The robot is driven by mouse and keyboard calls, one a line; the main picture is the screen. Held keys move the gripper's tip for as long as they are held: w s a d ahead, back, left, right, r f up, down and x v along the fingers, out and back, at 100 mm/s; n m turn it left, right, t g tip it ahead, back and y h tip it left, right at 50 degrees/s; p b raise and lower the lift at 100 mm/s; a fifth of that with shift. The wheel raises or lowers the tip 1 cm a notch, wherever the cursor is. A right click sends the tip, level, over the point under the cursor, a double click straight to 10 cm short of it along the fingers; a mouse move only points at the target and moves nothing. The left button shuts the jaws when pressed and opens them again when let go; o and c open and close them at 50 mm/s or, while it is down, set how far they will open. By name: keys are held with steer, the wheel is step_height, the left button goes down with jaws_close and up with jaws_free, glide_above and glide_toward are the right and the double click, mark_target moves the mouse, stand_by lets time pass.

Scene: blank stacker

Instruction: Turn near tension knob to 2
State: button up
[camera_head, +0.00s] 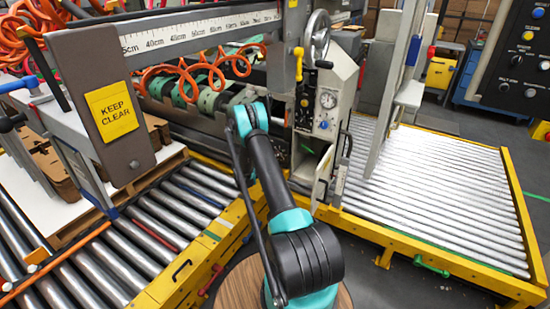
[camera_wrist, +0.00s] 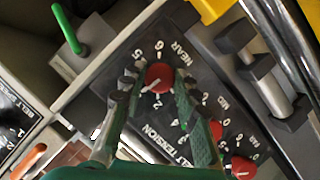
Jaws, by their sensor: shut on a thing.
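The near tension knob (camera_wrist: 160,77) is red with a white pointer line, on a dark panel marked BELT TENSION and NEAR in the wrist view. My gripper (camera_wrist: 156,80) has its two green-and-grey fingers on either side of this knob and is shut on it. The pointer slants to the lower left in the picture. The 5 and 6 show above the knob and the 2 below it. The left finger hides the scale between 5 and 2, so I cannot tell the exact reading. In the head view the knob and my gripper are hidden.
The red MID knob (camera_wrist: 214,130) sits close beside the right finger, and the red FAR knob (camera_wrist: 243,167) lies further down right. A green lever (camera_wrist: 69,30) stands at upper left. In the head view, a grey gauge cabinet (camera_head: 325,110) stands right of my arm.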

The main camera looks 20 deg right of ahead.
steer(key=n+g+h, duration=0.1)
steer(key=n+h, duration=0.1)
steer(key=n, duration=0.2)
steer(key=shift+a+f, duration=0.1)
steer(key=shift+n, duration=0.4)
stand_by(0.4)
steer(key=o, duration=1.1)
steer(key=shift+o, duration=0.2)
steer(key=v, duration=1.2)
steer(key=shift+w+f, duration=0.1)
